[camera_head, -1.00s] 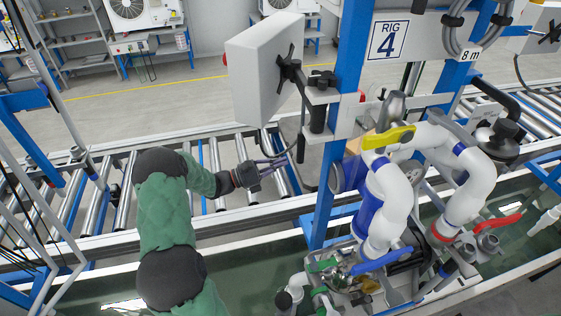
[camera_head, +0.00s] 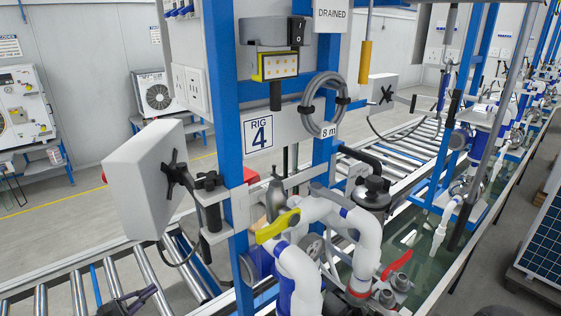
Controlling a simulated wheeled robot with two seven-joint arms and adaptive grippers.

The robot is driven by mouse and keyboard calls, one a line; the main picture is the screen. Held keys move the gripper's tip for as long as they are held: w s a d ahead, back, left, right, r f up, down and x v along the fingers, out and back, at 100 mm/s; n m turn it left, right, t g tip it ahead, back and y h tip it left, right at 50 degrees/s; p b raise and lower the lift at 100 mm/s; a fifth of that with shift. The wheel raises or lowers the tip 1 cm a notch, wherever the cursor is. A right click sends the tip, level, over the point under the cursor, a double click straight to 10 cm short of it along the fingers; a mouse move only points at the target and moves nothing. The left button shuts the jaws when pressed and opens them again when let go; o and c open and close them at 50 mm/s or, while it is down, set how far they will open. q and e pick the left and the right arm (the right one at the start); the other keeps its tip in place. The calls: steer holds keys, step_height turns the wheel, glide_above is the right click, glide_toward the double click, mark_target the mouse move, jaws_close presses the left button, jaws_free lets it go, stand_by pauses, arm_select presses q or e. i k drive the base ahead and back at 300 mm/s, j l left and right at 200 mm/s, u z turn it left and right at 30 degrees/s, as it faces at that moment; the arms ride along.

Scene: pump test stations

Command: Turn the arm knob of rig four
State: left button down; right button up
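The rig 4 sign (camera_head: 258,133) hangs on a blue-framed station. On its left post a jointed arm bracket carries a grey flat display (camera_head: 148,180), seen from behind at an angle. A black knob (camera_head: 208,181) sits on top of the bracket's joint, with a black grip-like cylinder (camera_head: 214,215) below. My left gripper (camera_head: 148,294) shows at the bottom left edge, partly cut off, over the rollers. Its dark fingers look apart and empty. It is below and left of the knob, touching nothing visible. My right gripper is out of view.
A yellow valve lever (camera_head: 278,226) and white pipes (camera_head: 345,230) stand right of the post. A red lever (camera_head: 397,264) is lower right. A coiled grey hose (camera_head: 322,105) hangs above.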

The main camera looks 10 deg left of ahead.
mark_target(208, 181)
steer(key=k+l, duration=0.1)
steer(key=k, duration=0.9)
